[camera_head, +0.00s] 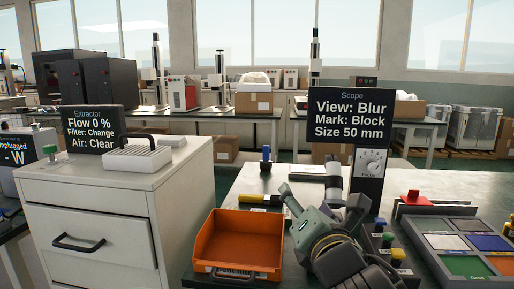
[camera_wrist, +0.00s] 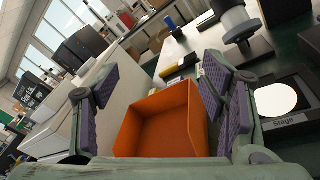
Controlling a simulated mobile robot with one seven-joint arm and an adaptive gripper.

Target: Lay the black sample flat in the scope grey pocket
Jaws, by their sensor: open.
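My gripper (camera_head: 322,206) is open, above the bench beside the orange bin. In the wrist view its two purple-padded fingers (camera_wrist: 158,76) stand wide apart with nothing between them. A shallow tray of coloured pockets (camera_head: 415,226) lies at the right in the head view. The scope's sign (camera_head: 348,117) reads "View: Blur, Mark: Block, Size 50 mm". I cannot make out the black sample in either view.
The orange bin (camera_head: 213,243) is open; its visible inside looks empty, and it also shows in the wrist view (camera_wrist: 160,108). A stage with a white disc (camera_wrist: 277,100) is at the right. Coloured knobs (camera_head: 387,240) stand close right of my arm. A white cabinet (camera_head: 90,190) is left.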

